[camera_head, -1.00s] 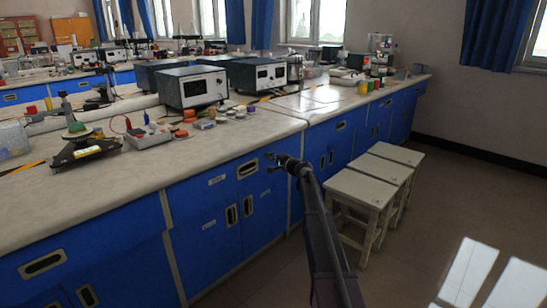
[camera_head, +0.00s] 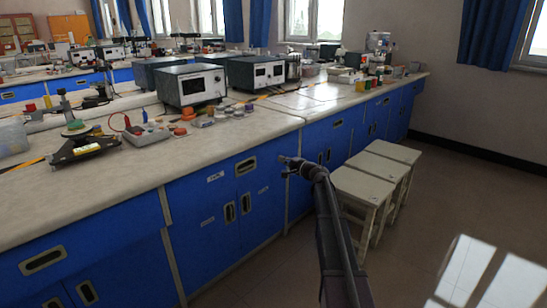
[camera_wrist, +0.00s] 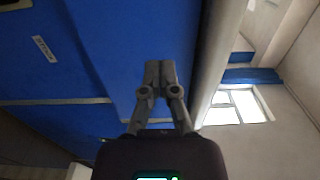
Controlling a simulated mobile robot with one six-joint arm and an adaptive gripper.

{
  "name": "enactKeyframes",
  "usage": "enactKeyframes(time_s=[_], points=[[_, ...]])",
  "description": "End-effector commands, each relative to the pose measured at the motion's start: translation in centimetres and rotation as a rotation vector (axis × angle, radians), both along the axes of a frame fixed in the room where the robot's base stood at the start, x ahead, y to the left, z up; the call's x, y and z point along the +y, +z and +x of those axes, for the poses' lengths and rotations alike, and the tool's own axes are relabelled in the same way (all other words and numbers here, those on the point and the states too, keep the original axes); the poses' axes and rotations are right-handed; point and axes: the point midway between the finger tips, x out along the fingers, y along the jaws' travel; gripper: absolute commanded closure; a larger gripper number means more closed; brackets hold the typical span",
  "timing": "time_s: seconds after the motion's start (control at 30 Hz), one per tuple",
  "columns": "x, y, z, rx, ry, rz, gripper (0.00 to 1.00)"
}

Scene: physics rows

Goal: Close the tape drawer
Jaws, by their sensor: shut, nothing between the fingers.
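The blue drawer front (camera_head: 205,189) with a small white label (camera_head: 215,176) and a recessed handle (camera_head: 246,166) lies just under the countertop. It looks about flush with the cabinet; I cannot tell whether a small gap is left. The label is too small to read. My gripper (camera_head: 288,163) is shut and empty, near the right end of this drawer front in the head view. In the wrist view my gripper (camera_wrist: 160,66) has its fingertips together against a blue front (camera_wrist: 135,35), beside the pale countertop edge (camera_wrist: 212,60). Contact is not clear.
The pale countertop (camera_head: 110,180) overhangs the cabinets and carries instruments and small jars. Cabinet doors (camera_head: 240,215) are below the drawer. Several pale stools (camera_head: 365,185) stand right of my arm. The floor (camera_head: 440,200) farther right is clear.

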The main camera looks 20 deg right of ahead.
Motion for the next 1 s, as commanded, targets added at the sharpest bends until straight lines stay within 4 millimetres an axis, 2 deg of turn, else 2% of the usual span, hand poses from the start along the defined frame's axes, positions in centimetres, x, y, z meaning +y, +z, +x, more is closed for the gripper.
enactKeyframes(time_s=[0.03, 0.2, 0.4, 1.0], points=[[-0.5, 0.0, -1.2, 0.0, -0.003, 0.0, 1.0], [-1.6, 0.0, -3.3, 0.0, -0.001, 0.0, 1.0], [-2.5, 0.0, -4.7, 0.001, 0.0, 0.0, 1.0], [-2.6, 0.0, -4.9, 0.001, 0.001, 0.0, 1.0]])
